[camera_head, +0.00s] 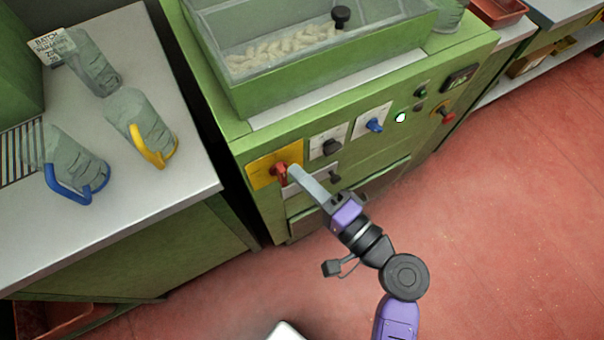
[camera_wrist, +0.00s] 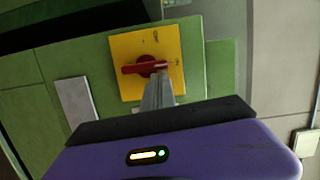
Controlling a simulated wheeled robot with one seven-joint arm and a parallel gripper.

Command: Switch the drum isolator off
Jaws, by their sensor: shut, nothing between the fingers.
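A red rotary handle (camera_head: 281,174) sits on a yellow plate (camera_head: 262,172) at the left end of the green machine's front; I take it to be the drum isolator. In the wrist view the red handle (camera_wrist: 142,68) lies crosswise on the yellow plate (camera_wrist: 125,47). The dark marks on the plate are too small to read. My gripper (camera_head: 293,170) is shut and empty. Its fingertips are at the right end of the handle in the wrist view (camera_wrist: 160,74) and cover part of it. I cannot tell whether they touch it.
A bench (camera_head: 200,182) with several jugs stands at left. The red floor (camera_head: 500,230) is clear at right.

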